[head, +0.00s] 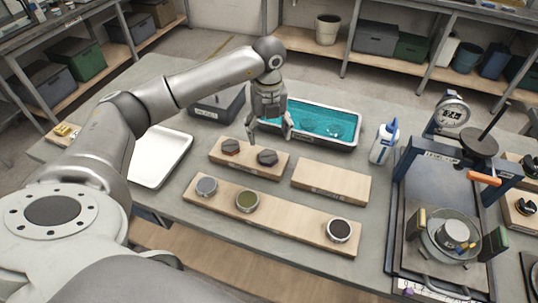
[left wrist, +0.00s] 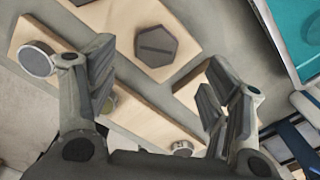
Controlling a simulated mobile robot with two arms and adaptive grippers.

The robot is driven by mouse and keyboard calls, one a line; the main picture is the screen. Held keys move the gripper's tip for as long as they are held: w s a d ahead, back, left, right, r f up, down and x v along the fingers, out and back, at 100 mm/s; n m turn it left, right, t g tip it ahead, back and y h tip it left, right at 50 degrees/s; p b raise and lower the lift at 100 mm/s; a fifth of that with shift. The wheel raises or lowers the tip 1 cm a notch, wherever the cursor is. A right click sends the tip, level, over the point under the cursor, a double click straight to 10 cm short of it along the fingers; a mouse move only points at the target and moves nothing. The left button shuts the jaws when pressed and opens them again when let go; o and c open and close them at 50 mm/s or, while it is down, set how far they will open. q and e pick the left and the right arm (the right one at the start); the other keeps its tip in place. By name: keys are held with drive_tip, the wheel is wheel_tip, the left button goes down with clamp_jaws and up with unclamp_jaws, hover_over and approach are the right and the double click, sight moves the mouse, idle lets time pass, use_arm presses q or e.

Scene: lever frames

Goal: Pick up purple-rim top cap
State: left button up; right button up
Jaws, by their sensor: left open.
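No purple rim can be made out on any cap. Two dark hexagonal caps, a left one (head: 231,146) and a right one (head: 267,157), lie on the short wooden board (head: 247,168); one hexagonal cap (left wrist: 156,46) shows in the left wrist view. On the long board (head: 290,220) stand a grey round cap (head: 207,186), an olive round one (head: 247,201) and a dark one with a silver rim (head: 339,229). My left gripper (head: 268,133) is open, fingers down, empty, above and just behind the hexagonal caps. My right gripper is not seen.
An empty wooden board (head: 331,182) lies right of the caps. A teal-filled tray (head: 318,122) is behind, a white tray (head: 160,157) at left. A white bottle (head: 384,143) and a press with a dial (head: 453,113) stand at right.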

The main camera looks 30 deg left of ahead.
sight(268, 154)
use_arm(q)
wheel_tip(268, 154, down, 2)
drive_tip(key=shift+s+f+p, duration=0.1)
drive_tip(key=shift+f+p, duration=0.5)
drive_tip(key=shift+f, duration=0.05)
wheel_tip(268, 154, down, 4)
drive_tip(key=shift+s+r+p, duration=0.15)
drive_tip(key=shift+r+p, duration=0.05)
drive_tip(key=shift+p, duration=0.5)
drive_tip(key=shift+f, duration=0.4)
drive_tip(key=shift+c, duration=0.2)
drive_tip(key=c, duration=1.2)
drive_tip(key=shift+r, duration=0.1)
drive_tip(key=shift+c, duration=0.3)
drive_tip(key=shift+r, duration=0.1)
